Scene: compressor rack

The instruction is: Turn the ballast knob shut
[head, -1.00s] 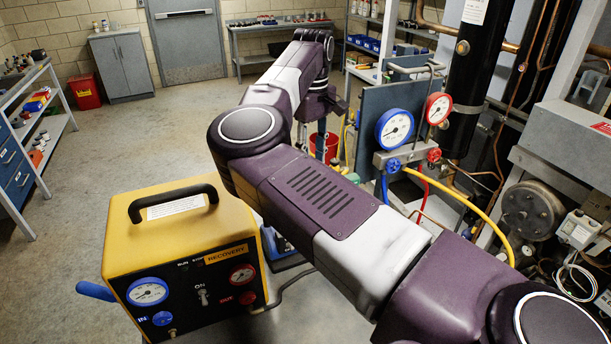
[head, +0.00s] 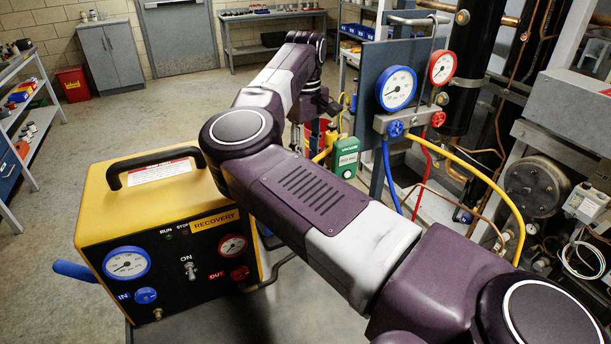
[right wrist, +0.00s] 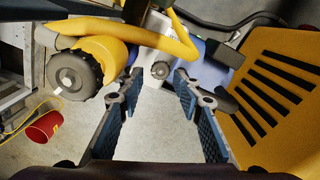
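In the right wrist view, a small round grey knob (right wrist: 160,70) sits on a blue and grey body (right wrist: 205,55), probably the pump; I cannot confirm that it is the ballast knob. My right gripper (right wrist: 158,78) is open, its two blue-padded fingers either side of the knob in the picture. No contact shows, and the gap in depth is unclear. Only pale floor shows between the fingers below the knob. In the head view, my purple and grey right arm hides the pump and most of the gripper. My left gripper is not in view.
A yellow recovery unit (head: 100,215) stands at front left. A gauge manifold (head: 410,121) with hoses and a green vacuum box (head: 345,157) are right of my arm. In the wrist view, a yellow cylinder with a dark cap (right wrist: 75,75) and a red bucket (right wrist: 43,127) are left.

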